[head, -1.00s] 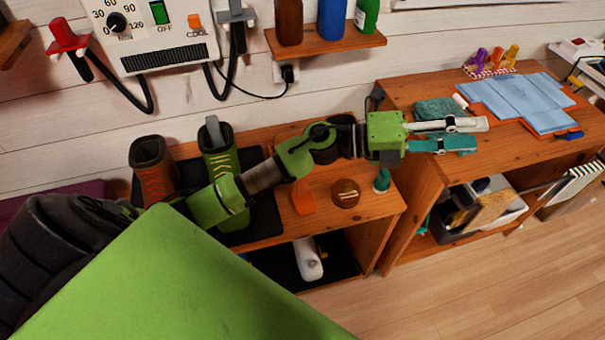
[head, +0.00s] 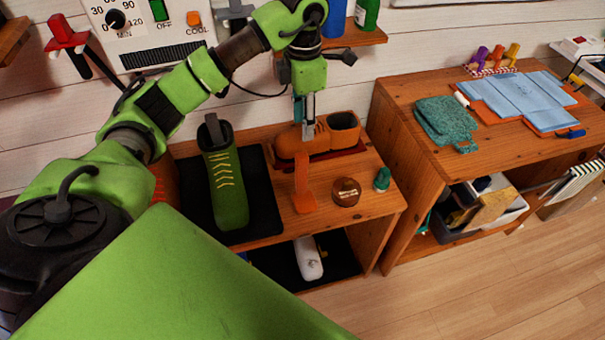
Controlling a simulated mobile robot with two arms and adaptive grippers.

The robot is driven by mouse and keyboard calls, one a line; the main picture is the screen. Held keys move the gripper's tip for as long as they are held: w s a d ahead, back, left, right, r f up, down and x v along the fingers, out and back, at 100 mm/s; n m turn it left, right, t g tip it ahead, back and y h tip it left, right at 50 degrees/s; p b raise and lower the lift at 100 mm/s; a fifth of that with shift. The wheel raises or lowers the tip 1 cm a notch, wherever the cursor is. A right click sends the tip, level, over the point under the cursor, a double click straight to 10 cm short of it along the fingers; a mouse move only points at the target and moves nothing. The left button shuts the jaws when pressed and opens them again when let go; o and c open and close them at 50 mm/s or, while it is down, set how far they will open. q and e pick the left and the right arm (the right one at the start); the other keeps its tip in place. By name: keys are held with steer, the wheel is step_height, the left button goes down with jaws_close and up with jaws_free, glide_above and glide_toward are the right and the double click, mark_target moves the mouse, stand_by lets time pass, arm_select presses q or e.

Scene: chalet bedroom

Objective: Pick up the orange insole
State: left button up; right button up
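A long, flat orange piece (head: 303,190), which looks like the orange insole, is on the wooden bench (head: 262,232), near its front edge. My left gripper (head: 304,134) points down at that boot, just behind the upper end of the orange piece. Its fingers are seen nearly edge-on and close together, so I cannot tell whether they are open or touching anything. My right gripper is not in view.
A green boot (head: 228,185) stands on a black mat left of the insole. A round brown tin (head: 346,192) and small green bottle (head: 382,179) are to its right. A wall shelf (head: 368,38) is above. A second bench holds a teal cloth (head: 446,122).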

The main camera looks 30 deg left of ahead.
mark_target(302, 154)
arm_select(q)
step_height(302, 154, down, 6)
steer(key=shift+f+p, duration=0.25)
steer(key=shift+p, duration=0.1)
steer(key=f, duration=0.2)
steer(key=f+p, duration=0.1)
steer(key=f, duration=0.1)
steer(key=shift+s+a+f, duration=0.15)
steer(key=shift+s+f, duration=0.05)
steer(key=shift+f, duration=0.45)
jaws_close()
